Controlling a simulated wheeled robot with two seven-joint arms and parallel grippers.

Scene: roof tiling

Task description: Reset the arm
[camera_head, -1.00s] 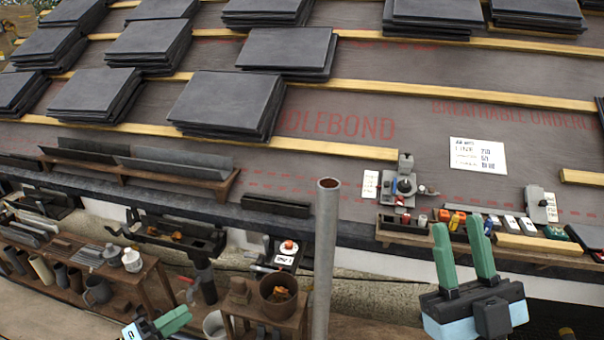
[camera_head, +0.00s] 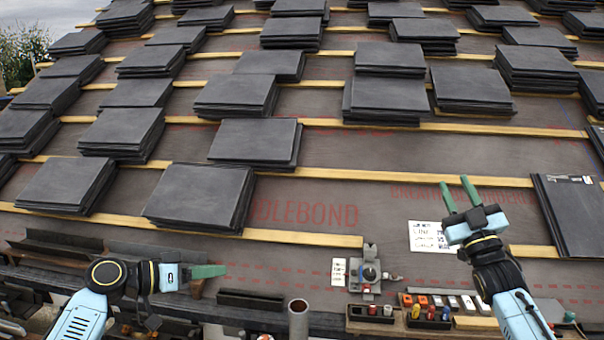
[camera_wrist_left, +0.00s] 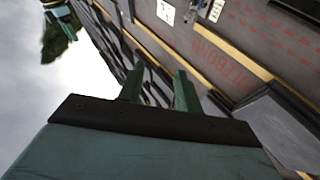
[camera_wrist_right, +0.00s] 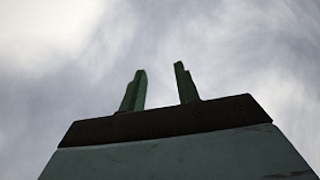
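My left gripper (camera_head: 208,271) is at the lower left of the head view, above the roof's lower edge. Its green fingers point right and overlap there, but the left wrist view shows the two fingers (camera_wrist_left: 160,88) apart with nothing between them. My right gripper (camera_head: 459,192) is at the right of the head view, fingers pointing up, above the white paper sign. Its fingers (camera_wrist_right: 159,84) are apart and empty in the right wrist view, with only cloudy sky behind them.
Stacks of dark slates (camera_head: 203,196) sit along wooden battens (camera_head: 330,173) on the grey underlay. A white sign (camera_head: 428,237) lies near my right gripper. A tool tray (camera_head: 400,324), a grey device (camera_head: 367,273) and a metal pipe (camera_head: 298,318) are along the lower edge.

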